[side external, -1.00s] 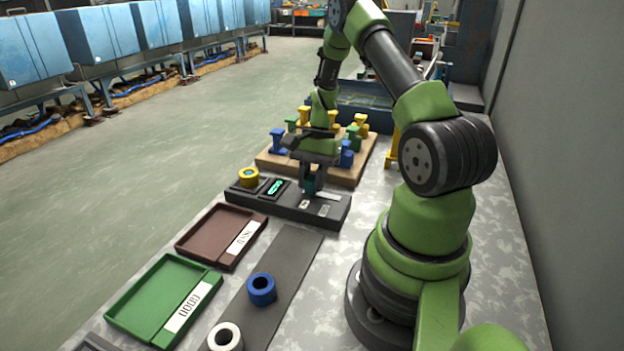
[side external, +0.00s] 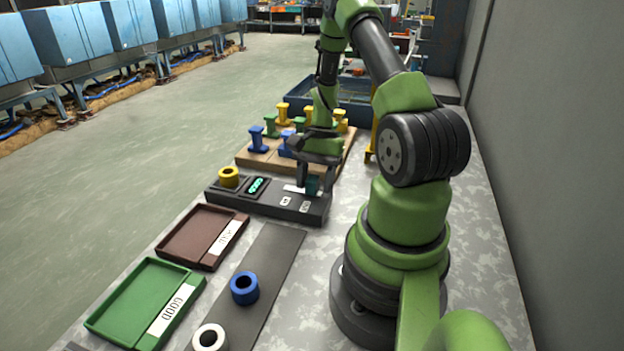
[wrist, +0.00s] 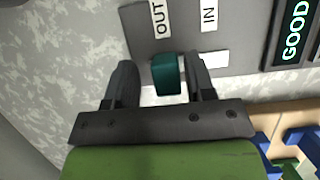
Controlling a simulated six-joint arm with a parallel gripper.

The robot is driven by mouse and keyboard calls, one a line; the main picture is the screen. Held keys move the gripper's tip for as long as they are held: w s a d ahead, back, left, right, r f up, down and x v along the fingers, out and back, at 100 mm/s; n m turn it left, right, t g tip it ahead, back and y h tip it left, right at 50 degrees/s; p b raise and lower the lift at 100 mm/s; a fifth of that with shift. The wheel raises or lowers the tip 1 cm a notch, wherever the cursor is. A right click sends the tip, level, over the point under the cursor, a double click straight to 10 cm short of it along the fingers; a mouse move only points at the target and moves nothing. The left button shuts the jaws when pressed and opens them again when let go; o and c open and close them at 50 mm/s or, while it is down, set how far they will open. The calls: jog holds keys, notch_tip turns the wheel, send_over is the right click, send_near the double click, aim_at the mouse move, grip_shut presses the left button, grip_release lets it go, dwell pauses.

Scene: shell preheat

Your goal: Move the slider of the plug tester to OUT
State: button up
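The plug tester (side external: 255,202) is a dark bar with a lit green display that reads GOOD in the wrist view (wrist: 293,30). Its teal slider (wrist: 167,74) stands at the OUT label (wrist: 160,18) end of its slot, away from the IN label (wrist: 209,15). A pale strip of slot shows on the IN side. My gripper (wrist: 160,64) is open around the slider. The finger on the IN side is close against it, and I cannot tell if they touch. A gap shows at the other finger. In the side view the slider (side external: 312,186) is between my fingers.
A yellow ring (side external: 229,175) sits at the tester's left end. A board (side external: 262,162) with coloured spools stands behind. In front are a brown tray (side external: 188,258), a green tray (side external: 120,325) labelled GOOD, and a dark strip (side external: 272,262) with blue and white rings.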

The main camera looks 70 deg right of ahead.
jog(key=v, duration=1)
jog(key=shift+w+a, duration=0.1)
dwell(0.4)
jog(key=w+a+r+n+h, duration=0.2)
jog(key=w+a+r+n, duration=0.2)
jog(key=a+r, duration=0.35)
jog(key=s+a+r+n+t, duration=0.3)
jog(key=a+r+n, duration=0.2)
jog(key=a, duration=0.4)
jog(key=s+a+r+n+t, duration=0.4)
jog(key=a+r+n, duration=0.1)
jog(key=a, duration=0.4)
jog(key=shift+s+h, duration=0.15)
jog(key=shift+h, duration=0.15)
